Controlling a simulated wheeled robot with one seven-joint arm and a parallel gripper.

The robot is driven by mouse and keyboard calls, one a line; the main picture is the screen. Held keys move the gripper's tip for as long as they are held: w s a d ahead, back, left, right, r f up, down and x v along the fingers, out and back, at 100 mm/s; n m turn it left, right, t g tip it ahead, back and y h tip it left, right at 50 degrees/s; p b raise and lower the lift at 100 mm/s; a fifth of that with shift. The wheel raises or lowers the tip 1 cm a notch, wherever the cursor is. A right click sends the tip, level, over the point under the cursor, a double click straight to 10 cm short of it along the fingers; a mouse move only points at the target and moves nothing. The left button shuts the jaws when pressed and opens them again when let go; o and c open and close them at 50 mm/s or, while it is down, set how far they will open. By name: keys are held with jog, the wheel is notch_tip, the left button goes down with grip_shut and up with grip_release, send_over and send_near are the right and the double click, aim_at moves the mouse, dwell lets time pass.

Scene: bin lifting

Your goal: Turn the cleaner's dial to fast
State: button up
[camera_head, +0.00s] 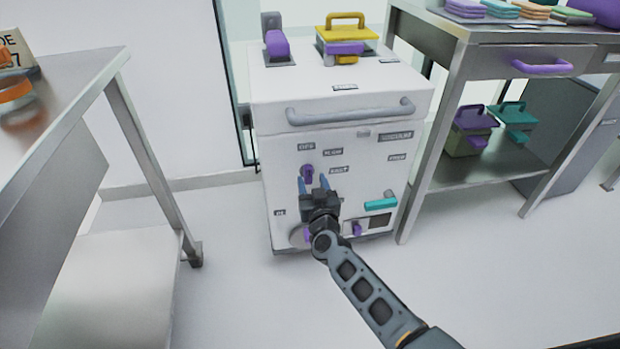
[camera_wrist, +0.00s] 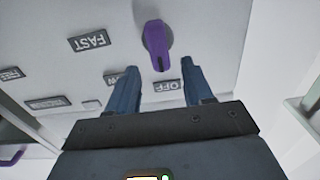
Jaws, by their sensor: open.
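The cleaner (camera_head: 345,100) is a white box-shaped machine. Its purple dial (camera_head: 307,172) is on the front face, and it also shows in the wrist view (camera_wrist: 156,42). In the wrist view, turned upside down, the dial's dark-marked end points toward the OFF label (camera_wrist: 160,87); the FAST label (camera_wrist: 90,40) is to its left, with a partly hidden label (camera_wrist: 114,78) between. My gripper (camera_head: 313,183) is open in front of the dial. In the wrist view its blue fingertips (camera_wrist: 160,68) lie either side of the dial's marked end, with no visible contact.
A grey bar handle (camera_head: 350,112) crosses the cleaner's upper front. A teal handle (camera_head: 381,203) and a small purple knob (camera_head: 357,229) are lower right of the dial. A metal table (camera_head: 75,110) is left, and a metal shelf unit (camera_head: 490,165) stands close on the right.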

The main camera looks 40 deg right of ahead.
aim_at(309, 174)
jog(key=shift+b+x, duration=0.45)
jog(key=shift+x, duration=1.4)
jog(key=shift+c, duration=0.5)
grip_shut()
